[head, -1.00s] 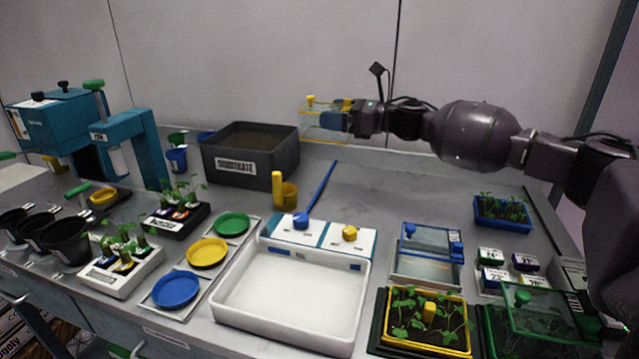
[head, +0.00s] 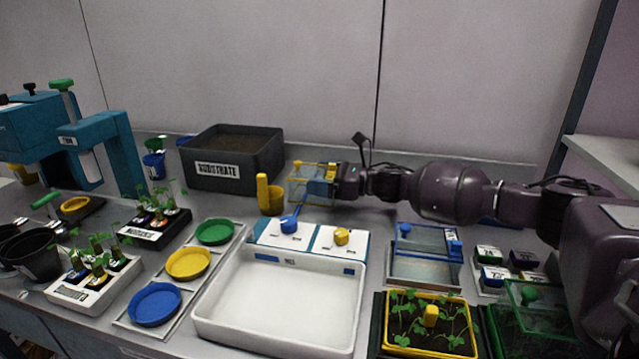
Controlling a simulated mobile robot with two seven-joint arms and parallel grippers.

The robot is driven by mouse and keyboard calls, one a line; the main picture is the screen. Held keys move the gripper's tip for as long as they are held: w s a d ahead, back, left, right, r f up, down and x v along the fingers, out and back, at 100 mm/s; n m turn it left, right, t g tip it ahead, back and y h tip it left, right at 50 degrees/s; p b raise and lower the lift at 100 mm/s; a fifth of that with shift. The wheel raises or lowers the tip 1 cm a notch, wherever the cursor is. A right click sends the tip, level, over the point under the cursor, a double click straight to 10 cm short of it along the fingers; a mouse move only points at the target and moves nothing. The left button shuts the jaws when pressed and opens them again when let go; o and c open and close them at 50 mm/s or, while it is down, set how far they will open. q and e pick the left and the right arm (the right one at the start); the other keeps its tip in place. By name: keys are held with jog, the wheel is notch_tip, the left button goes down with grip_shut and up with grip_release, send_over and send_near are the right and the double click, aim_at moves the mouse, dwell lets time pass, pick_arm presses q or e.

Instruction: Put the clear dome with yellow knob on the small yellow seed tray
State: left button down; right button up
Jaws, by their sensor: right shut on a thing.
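The clear dome (head: 302,185) has thin yellow edges and a yellow knob on top. My right gripper (head: 322,187) is shut on its right side and holds it upright in the air, right of the substrate box. The yellow seed tray (head: 431,353) is at the front right, well nearer than the dome. It holds dark soil, green seedlings and an upright yellow block, and sits in a black holder. No cover is on it. The fingers partly hide the dome's right side. My left gripper is not in view.
A clear blue-edged dome (head: 425,240) stands behind the yellow tray, and a green-edged dome (head: 540,310) is to its right. A white basin (head: 280,340) lies to its left. The yellow scoop (head: 268,197) is just left of the held dome. The substrate box (head: 237,170) is farther back.

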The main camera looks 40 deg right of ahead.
jog(key=shift+f, duration=0.55)
jog(key=o, duration=0.6)
